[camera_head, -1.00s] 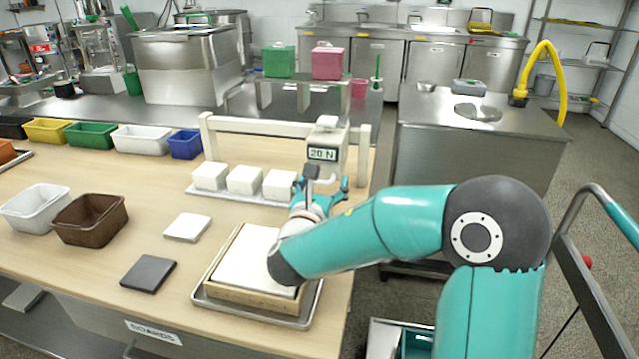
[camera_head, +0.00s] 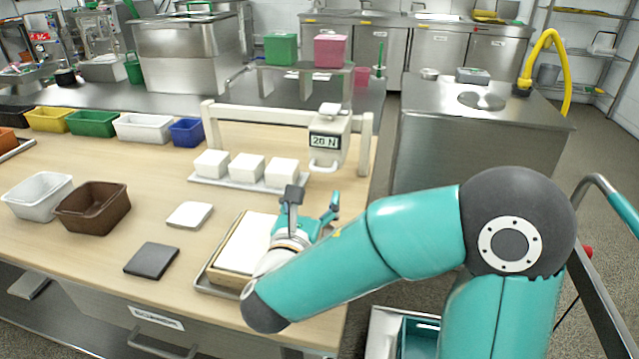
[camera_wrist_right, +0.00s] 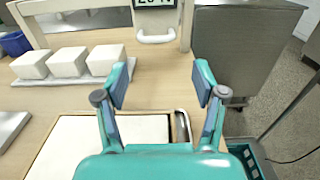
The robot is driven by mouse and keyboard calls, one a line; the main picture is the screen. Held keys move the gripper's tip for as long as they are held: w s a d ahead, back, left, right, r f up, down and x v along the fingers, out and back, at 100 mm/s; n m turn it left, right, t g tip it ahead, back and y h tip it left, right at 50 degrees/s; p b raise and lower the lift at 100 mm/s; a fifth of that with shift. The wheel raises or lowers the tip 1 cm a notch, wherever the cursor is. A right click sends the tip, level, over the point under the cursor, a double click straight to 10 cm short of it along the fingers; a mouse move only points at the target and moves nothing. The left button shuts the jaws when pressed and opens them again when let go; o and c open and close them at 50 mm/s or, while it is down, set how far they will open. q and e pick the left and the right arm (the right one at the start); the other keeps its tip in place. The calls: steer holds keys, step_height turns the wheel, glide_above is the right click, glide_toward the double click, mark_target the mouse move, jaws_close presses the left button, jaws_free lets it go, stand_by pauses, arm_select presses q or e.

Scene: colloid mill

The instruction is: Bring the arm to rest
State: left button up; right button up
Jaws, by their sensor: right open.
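My right gripper (camera_head: 312,205) is open and empty above the far right part of a framed white slab (camera_head: 243,243) on a metal tray. In the right wrist view its two teal fingers (camera_wrist_right: 162,88) stand wide apart with nothing between them. My right arm crosses the head view from the right and hides part of the slab and tray. The force gauge reading 20 N (camera_head: 328,140) hangs from a cream frame beyond the gripper, apart from it. My left gripper is not in view.
Several white blocks (camera_head: 246,168) stand on a tray behind the slab. A white tile (camera_head: 189,215), a dark tile (camera_head: 151,260), a brown bin (camera_head: 92,208) and a white bin (camera_head: 38,195) sit to the left. A teal crate (camera_head: 418,338) is below right.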

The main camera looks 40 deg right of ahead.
steer(key=shift+v, duration=1.15)
